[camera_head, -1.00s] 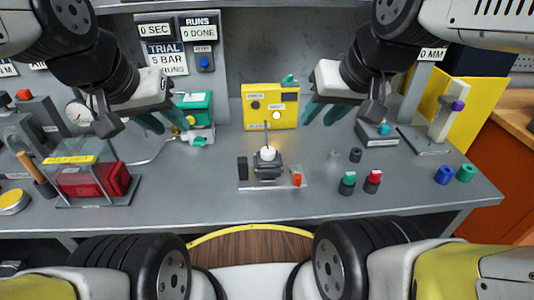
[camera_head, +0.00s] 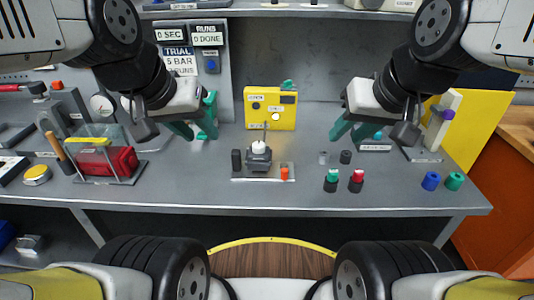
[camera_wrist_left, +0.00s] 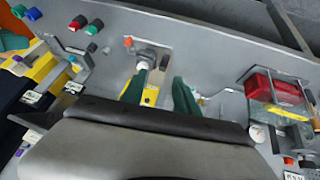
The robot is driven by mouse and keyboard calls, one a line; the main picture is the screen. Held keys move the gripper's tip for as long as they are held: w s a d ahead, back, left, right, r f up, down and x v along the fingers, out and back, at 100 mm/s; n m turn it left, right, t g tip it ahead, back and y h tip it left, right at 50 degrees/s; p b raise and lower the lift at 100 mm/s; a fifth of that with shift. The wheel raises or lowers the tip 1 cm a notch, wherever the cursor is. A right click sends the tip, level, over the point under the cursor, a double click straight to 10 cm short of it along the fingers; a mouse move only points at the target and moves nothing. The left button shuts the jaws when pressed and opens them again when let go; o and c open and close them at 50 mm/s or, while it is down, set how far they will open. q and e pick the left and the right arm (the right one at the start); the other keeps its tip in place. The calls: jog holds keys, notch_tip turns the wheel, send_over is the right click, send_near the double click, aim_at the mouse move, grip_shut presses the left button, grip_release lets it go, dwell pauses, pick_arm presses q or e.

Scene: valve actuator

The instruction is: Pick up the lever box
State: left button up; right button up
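The name lever box could fit two things. One is a small dark block (camera_head: 258,161) with a white cap and a thin upright rod, on a clear plate at the middle of the bench. The other is a yellow box (camera_head: 269,109) with labels behind it, which also shows between the fingers in the left wrist view (camera_wrist_left: 151,96). My left gripper (camera_head: 194,126) is open and empty, left of both. My right gripper (camera_head: 352,126) is open and empty, right of both. Both grippers are apart from them.
A clear-walled stand with a red block (camera_head: 122,160) is at left. A green (camera_head: 332,176) and a red (camera_head: 356,177) knob stand right of the plate. The front bench strip is clear.

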pick_arm(q)
jog(key=shift+c, duration=0.6)
jog(key=g+y, duration=0.2)
jog(key=g, duration=0.4)
send_over(236, 152)
notch_tip(236, 152, down, 10)
jog(key=shift+n, duration=0.3)
notch_tip(236, 152, down, 13)
jog(key=shift+r, duration=0.15)
jog(key=shift+c, duration=0.2)
grip_shut()
jog(key=shift+w, duration=0.1)
